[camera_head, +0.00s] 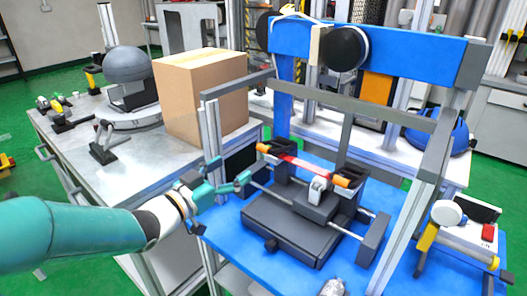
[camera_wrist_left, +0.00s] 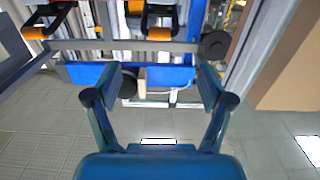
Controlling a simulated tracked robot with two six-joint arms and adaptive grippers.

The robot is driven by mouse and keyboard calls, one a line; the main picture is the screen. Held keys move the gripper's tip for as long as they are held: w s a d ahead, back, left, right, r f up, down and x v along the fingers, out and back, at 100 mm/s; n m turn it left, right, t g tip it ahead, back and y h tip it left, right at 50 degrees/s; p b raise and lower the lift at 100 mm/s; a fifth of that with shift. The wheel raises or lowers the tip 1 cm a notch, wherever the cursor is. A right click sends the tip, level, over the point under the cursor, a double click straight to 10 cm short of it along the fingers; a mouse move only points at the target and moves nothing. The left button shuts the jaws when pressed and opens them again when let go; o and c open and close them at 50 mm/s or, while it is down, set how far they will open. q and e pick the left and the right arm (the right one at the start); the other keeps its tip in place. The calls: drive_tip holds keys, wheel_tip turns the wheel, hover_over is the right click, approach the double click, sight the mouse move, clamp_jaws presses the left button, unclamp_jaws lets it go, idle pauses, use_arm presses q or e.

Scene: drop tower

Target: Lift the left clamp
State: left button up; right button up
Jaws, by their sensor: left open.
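The left clamp (camera_head: 263,147) has an orange handle end and dark arms, and sits at the left end of a red and white bar on the black fixture (camera_head: 290,232). The right clamp (camera_head: 341,181) has a similar orange end. My teal left gripper (camera_head: 232,171) is open and empty, left of the left clamp and apart from it. In the left wrist view, the open fingers (camera_wrist_left: 160,86) have nothing between them. Two orange handles show near the top there, one at the left (camera_wrist_left: 34,33) and one in the middle (camera_wrist_left: 159,34). My right gripper is not in view.
Grey frame posts (camera_head: 210,150) stand close to my left gripper, with a crossbar (camera_head: 350,103) above the fixture. A cardboard box (camera_head: 200,95) stands on the left bench. A blue beam (camera_head: 415,55) spans the back. A yellow-and-white device (camera_head: 460,235) is at the right.

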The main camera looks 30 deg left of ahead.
sight(261, 150)
use_arm(q)
drive_tip(key=w, duration=0.8)
drive_tip(key=w+d, duration=0.1)
drive_tip(key=w, duration=0.3)
drive_tip(key=shift+w+f+b, duration=0.1)
drive_tip(key=shift+b, duration=0.3)
